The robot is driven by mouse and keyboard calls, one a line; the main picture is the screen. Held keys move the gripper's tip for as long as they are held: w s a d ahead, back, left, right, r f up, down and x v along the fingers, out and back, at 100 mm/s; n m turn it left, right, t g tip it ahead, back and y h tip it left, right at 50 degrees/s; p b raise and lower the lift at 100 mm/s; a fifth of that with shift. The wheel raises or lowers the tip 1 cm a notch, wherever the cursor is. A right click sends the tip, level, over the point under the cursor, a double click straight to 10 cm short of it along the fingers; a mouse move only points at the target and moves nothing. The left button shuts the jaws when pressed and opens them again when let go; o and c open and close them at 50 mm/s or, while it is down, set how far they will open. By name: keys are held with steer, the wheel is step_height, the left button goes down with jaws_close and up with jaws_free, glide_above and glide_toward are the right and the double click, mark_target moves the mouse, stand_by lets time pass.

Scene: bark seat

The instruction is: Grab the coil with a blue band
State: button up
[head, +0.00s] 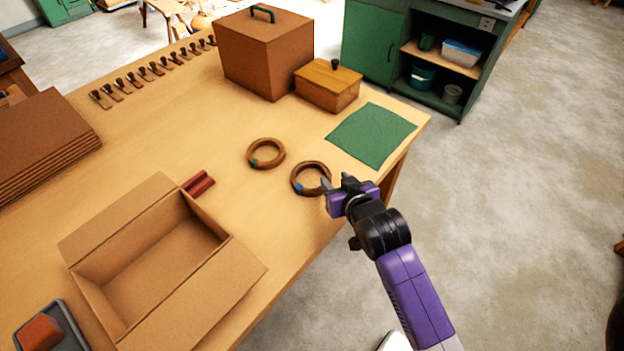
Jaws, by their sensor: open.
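The coil with a blue band (299,187) is a brown ring lying flat on the wooden table, near its front right edge. The blue band shows on its lower left side. A similar brown coil with a green band (266,153) lies a little behind and left of it. My gripper (335,183) is open at the right side of the blue-banded coil, with its fingertips over or beside the rim. I cannot tell whether they touch it. Part of the coil's right side is hidden by a finger.
An open cardboard box (150,268) stands at the front left, with dark red sticks (198,184) behind it. A green cloth (371,136), a small lidded wooden box (328,88) and a large brown box (264,55) occupy the back right. The table between the coils and cardboard box is clear.

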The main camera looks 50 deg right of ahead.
mark_target(328, 173)
steer(key=p+x, duration=0.1)
steer(key=x, duration=0.5)
steer(key=shift+d+f, duration=0.15)
steer(key=shift+f, duration=0.15)
jaws_close()
